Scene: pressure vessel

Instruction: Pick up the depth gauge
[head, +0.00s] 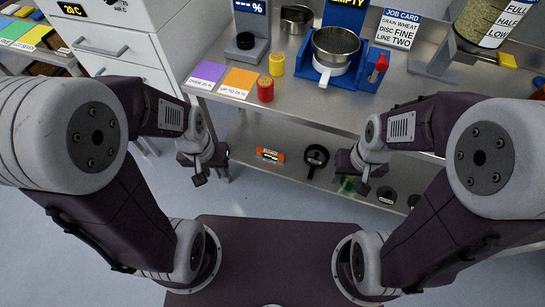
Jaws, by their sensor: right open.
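No object in view is clearly labelled as the depth gauge. An orange tool with a small light window (270,155) lies on the lower shelf under the bench. To its right on that shelf is a black round-headed object (316,157); I cannot tell whether either is the gauge. My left gripper (208,174) hangs in front of the bench, left of the orange tool and apart from it; its jaw gap is not clear. My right gripper (358,180) is open, to the right of the black object, with nothing seen in it.
The steel bench (300,108) carries a blue stand with a sieve (336,48), red (265,89) and yellow (277,64) pots, purple and orange cards, and a scale. Black round pieces (387,195) lie on the lower shelf at right. White drawers (112,45) stand left.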

